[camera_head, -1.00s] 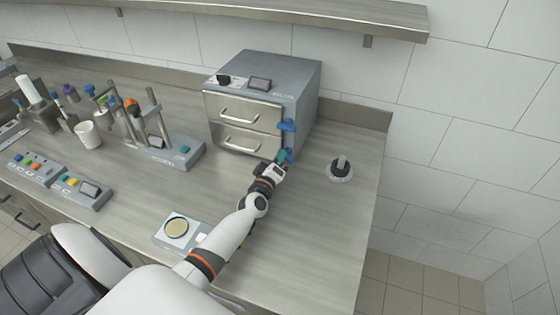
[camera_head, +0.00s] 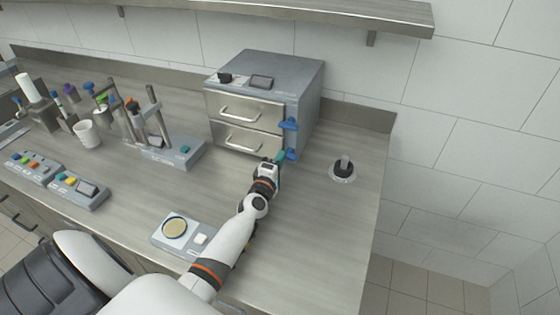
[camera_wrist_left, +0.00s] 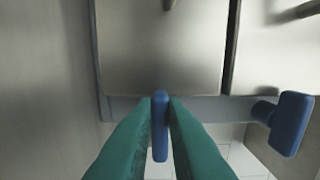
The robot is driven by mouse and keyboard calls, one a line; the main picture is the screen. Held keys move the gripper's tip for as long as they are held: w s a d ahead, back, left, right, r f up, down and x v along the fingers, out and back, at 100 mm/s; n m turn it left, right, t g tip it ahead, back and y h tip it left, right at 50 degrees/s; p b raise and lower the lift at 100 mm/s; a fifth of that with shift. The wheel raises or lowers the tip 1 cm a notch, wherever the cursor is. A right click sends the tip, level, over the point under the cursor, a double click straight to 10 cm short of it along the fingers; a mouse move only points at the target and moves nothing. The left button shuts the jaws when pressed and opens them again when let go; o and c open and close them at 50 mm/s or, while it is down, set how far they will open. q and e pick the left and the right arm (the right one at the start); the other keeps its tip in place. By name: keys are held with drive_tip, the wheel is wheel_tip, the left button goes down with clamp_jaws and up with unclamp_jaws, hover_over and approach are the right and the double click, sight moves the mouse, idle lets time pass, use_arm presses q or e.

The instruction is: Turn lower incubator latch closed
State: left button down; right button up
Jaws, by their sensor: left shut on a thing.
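The incubator (camera_head: 306,100) is a grey box with two steel drawers, both shut against its front. Its blue lower latch (camera_head: 292,155) is at the front right edge, below the blue upper latch (camera_head: 289,124). My left gripper (camera_head: 281,157) is at the lower latch, its green fingers partly covering it. In the left wrist view the green fingertips (camera_wrist_left: 160,108) are shut on the lower latch (camera_wrist_left: 160,140), one on each side. The upper latch (camera_wrist_left: 291,122) is free, to the right there. My right gripper is not in view.
A round black-knobbed device (camera_head: 343,171) stands to the right of the incubator. A small scale with a tan dish (camera_head: 174,228) lies beside my left arm. A stand (camera_head: 182,152), a white cup (camera_head: 88,134) and control boxes are to the left.

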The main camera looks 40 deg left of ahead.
use_arm(q)
drive_tip(key=shift+f, duration=0.1)
idle(0.3)
drive_tip(key=c, duration=1.5)
unclamp_jaws()
drive_tip(key=shift+o, duration=0.2)
drive_tip(key=v, duration=1.2)
drive_tip(key=shift+s+b, duration=0.1)
drive_tip(key=shift+b, duration=0.2)
